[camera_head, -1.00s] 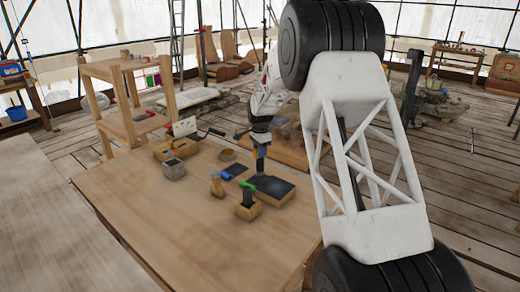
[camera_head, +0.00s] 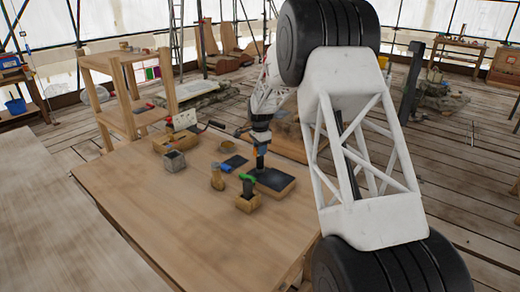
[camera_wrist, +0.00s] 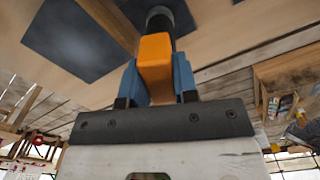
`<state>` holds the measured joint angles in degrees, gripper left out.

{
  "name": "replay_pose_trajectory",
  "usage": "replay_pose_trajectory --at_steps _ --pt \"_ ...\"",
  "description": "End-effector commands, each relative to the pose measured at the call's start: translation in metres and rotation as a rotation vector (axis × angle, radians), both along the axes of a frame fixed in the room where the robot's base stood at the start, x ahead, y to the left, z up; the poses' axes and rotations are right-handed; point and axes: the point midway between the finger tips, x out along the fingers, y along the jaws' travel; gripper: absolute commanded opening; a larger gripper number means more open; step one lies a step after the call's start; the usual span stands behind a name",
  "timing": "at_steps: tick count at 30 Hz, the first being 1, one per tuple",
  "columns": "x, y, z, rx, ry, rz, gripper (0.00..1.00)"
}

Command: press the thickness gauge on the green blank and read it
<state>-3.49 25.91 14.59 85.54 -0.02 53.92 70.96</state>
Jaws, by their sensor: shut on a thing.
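My gripper (camera_head: 261,149) is over the far edge of a dark pad on a wooden base (camera_head: 274,180). In the wrist view its blue fingers (camera_wrist: 157,82) are shut on an orange-bodied tool (camera_wrist: 155,62) with a dark round end (camera_wrist: 160,18), which looks like the thickness gauge. The tool points down at the pad; I cannot tell whether it touches. No readout shows. A green piece (camera_head: 247,176) sits on a dark upright thing in a small wooden block (camera_head: 248,203), just left of the pad. I cannot tell whether this is the green blank.
On the table (camera_head: 175,215) left of the pad are a wooden peg-like piece (camera_head: 217,180), a blue piece (camera_head: 225,168) beside a dark sheet (camera_head: 236,160), a grey cup (camera_head: 174,162) and a wooden box (camera_head: 176,142). The table's front left is clear.

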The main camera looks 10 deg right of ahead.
Motion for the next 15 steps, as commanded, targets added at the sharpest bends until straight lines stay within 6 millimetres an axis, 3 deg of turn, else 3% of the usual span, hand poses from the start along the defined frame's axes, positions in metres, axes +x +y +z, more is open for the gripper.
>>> replay_pose_trajectory --at_steps 1,6,15 --pt "0.0001 0.0 0.0003 0.0 0.0 0.0 0.3" --pt "0.0 -0.0001 0.0002 0.0 0.0 0.0 0.56" --pt "-0.0001 0.0 0.0002 0.0 0.0 0.0 0.57"
